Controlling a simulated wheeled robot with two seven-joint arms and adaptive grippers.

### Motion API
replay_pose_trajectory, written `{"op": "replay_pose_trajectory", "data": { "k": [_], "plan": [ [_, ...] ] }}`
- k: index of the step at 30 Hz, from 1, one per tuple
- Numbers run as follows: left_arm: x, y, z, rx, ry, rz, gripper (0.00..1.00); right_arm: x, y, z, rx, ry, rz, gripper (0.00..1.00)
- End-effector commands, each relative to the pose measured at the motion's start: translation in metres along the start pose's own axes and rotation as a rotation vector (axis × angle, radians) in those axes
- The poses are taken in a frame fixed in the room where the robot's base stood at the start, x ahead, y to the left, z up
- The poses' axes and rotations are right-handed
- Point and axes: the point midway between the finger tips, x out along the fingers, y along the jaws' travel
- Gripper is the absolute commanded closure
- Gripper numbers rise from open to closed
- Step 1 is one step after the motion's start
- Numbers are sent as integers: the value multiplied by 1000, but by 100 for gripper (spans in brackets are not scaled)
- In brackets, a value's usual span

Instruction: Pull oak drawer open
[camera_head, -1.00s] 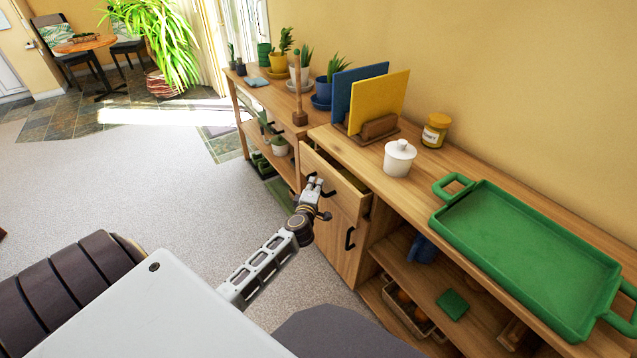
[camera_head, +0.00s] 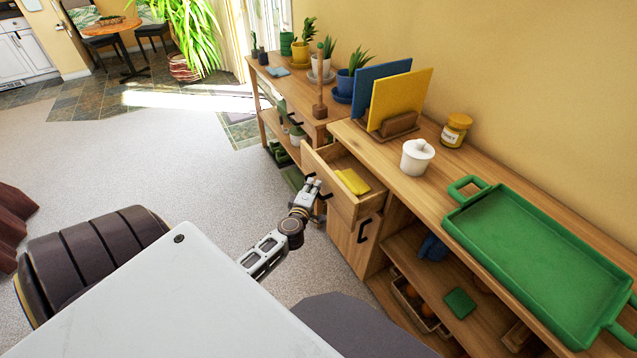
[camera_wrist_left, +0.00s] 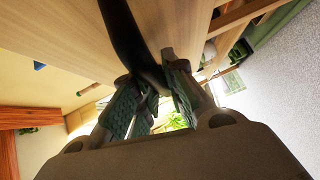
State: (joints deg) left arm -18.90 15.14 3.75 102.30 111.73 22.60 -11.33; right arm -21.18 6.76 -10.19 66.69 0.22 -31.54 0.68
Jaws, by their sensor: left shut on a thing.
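The oak drawer (camera_head: 327,172) stands pulled out from the wooden cabinet in the head view, with a yellow cloth-like item (camera_head: 352,181) inside it. My left gripper (camera_head: 314,188) is at the drawer's front, shut on its dark handle. The left wrist view shows the gripper's textured fingers (camera_wrist_left: 152,98) closed around the dark handle (camera_wrist_left: 127,38) against the pale wood front (camera_wrist_left: 60,42). The fingers cover part of the handle. My right gripper is not in view.
Below the drawer is a cabinet door with a dark handle (camera_head: 363,231). On top stand a white lidded jar (camera_head: 417,158), a yellow-lidded jar (camera_head: 455,131), blue and yellow boards (camera_head: 402,100) and a green tray (camera_head: 540,262). Open carpet (camera_head: 130,160) lies to the left.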

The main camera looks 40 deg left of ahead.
Motion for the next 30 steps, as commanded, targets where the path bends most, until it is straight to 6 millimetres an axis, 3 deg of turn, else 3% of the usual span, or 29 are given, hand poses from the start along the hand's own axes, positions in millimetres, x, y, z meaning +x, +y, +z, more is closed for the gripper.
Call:
{"op": "replay_pose_trajectory", "data": {
  "k": [18, 30],
  "plan": [
    [-48, -16, -47, 1, 0, -6, 100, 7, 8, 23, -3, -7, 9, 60],
    [-73, -23, -71, -1, -1, -5, 100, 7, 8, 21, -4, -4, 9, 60]
  ]
}}
